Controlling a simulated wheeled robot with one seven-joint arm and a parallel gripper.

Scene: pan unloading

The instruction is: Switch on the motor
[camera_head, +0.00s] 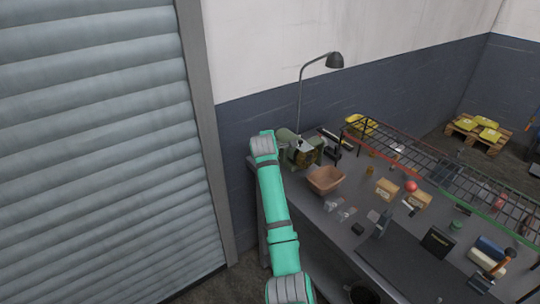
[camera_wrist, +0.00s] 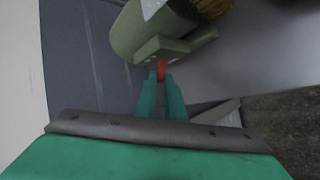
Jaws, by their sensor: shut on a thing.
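The motor is an olive-green bench machine (camera_head: 307,155) at the far left end of the table, beside the wall. In the wrist view its rounded green body (camera_wrist: 145,30) fills the top middle, with a block-like base below it. A small red switch (camera_wrist: 161,68) sticks out of the base. My gripper (camera_wrist: 161,79) has its two teal fingers close together at the switch, shut on it. The fingertips cover part of the switch, so I cannot tell its position. In the head view my teal arm reaches to the machine and the fingers are hard to make out.
The table holds small boxes (camera_head: 387,189), a red ball (camera_head: 410,186) and a wire rack (camera_head: 440,172). A roller shutter (camera_head: 95,150) is at the left.

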